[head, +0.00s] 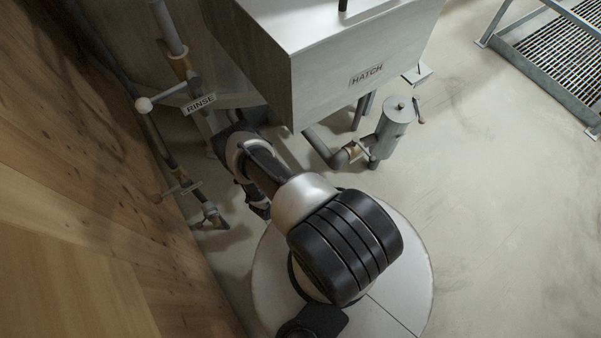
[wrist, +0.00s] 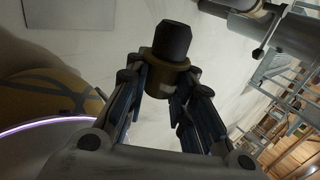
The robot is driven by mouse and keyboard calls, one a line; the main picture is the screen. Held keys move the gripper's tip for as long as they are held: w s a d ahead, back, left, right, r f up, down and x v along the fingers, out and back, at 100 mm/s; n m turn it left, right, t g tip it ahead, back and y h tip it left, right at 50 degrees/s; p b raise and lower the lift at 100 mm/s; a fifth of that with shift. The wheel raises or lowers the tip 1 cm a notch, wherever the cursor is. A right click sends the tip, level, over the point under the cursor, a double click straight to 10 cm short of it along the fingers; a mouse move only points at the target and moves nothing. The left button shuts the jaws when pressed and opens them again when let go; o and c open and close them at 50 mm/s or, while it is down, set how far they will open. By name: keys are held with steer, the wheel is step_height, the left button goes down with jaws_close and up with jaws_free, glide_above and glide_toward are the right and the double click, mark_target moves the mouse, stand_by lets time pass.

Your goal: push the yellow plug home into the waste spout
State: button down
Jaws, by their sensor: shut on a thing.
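My gripper (wrist: 158,84) is shut on a plug (wrist: 163,76) in the wrist view. The plug has a dull yellow-brown collar and body between the fingers and a black tapered end pointing away from me. The plug is clear of any opening, with pale floor behind it. In the head view my gripper (head: 258,207) is partly hidden behind my arm below the mixer, and the plug cannot be made out. No label marks the waste spout, so I cannot tell for sure which pipe end it is.
The grey mixer box (head: 366,72) marked HATCH stands above my arm. A grey canister (head: 393,128) with pipework stands to its right. A RINSE pipe (head: 200,104) with valves runs along the wooden wall (head: 70,160) at left. Floor on the right is open.

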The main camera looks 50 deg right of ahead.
steer(key=shift+w+d+f+b, duration=0.1)
steer(key=shift+w+d+b, duration=0.15)
steer(key=shift+w+b, duration=0.75)
steer(key=shift+w+d+b, duration=0.2)
steer(key=shift+w+b, duration=0.65)
steer(key=shift+w, duration=0.25)
steer(key=shift+w+d+b, duration=0.2)
steer(key=shift+w+b, duration=0.4)
steer(key=shift+w, duration=0.2)
steer(key=shift+b, duration=0.4)
steer(key=shift+w+d, duration=0.2)
steer(key=shift+w, duration=0.75)
steer(key=shift+w+d, duration=0.2)
steer(key=shift+w, duration=0.7)
stand_by(1.1)
steer(key=c, duration=1.3)
jaws_free()
steer(key=shift+r, duration=0.2)
steer(key=v, duration=1.2)
